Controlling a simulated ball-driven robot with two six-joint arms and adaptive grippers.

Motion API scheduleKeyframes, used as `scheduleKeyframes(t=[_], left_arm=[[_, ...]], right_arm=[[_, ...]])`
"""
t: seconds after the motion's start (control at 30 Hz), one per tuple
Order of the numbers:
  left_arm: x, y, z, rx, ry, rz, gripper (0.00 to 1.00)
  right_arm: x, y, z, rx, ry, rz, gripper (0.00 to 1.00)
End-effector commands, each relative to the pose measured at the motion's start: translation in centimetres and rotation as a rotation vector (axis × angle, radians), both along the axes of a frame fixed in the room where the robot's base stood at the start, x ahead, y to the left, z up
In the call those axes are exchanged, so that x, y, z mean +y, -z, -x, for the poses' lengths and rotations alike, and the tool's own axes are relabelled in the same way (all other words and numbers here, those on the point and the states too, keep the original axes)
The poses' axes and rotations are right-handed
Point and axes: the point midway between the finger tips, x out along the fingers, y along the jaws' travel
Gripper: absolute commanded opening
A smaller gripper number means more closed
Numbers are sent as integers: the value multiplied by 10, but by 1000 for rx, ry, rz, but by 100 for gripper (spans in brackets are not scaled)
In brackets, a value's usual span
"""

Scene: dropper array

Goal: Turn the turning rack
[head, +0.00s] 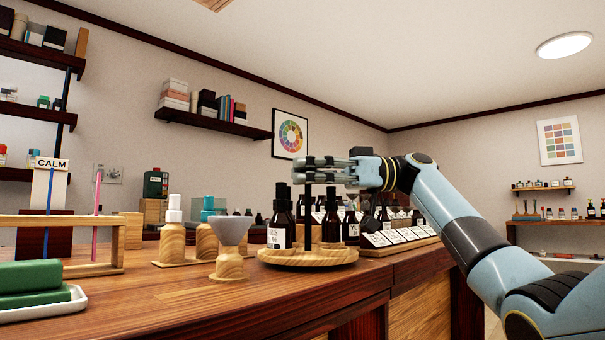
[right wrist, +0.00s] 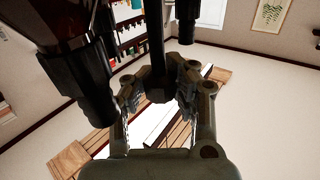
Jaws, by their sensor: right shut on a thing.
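The turning rack (head: 308,258) is a round wooden turntable on the counter. It bears several dark dropper bottles (head: 276,237) with white labels and a dark upright post (head: 308,222) in the middle. My right gripper (head: 306,171) reaches in from the right and is shut on the upper part of the post, above the bottles. In the right wrist view the fingers (right wrist: 158,88) close around the dark post (right wrist: 156,45), with dark bottles (right wrist: 97,90) close beside them. My left gripper is not in view.
A tiered tray of labelled bottles (head: 399,237) stands right of the rack. A grey funnel (head: 233,230) on a wooden stand is close to its left. A wooden test-tube frame (head: 60,270) and green blocks (head: 36,285) are farther left. The front counter (head: 270,300) is clear.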

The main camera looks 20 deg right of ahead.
Motion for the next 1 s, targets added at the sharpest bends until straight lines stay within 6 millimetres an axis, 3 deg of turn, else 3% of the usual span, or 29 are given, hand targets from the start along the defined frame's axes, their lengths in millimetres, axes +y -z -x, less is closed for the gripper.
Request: scheduleKeyframes(t=[0.17,0.2,0.43,0.63,0.77,0.87,1.0], left_arm=[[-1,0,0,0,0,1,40],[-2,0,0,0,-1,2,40],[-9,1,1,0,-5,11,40],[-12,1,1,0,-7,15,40],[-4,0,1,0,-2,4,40],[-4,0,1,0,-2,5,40],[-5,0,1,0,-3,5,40]], right_arm=[[-3,2,0,6,4,5,0],[-3,2,0,6,4,4,20],[-2,1,0,2,3,3,50],[-1,0,0,0,2,1,51],[-4,0,0,0,3,2,51],[-16,0,1,1,5,3,51],[-45,0,6,2,7,4,51]])
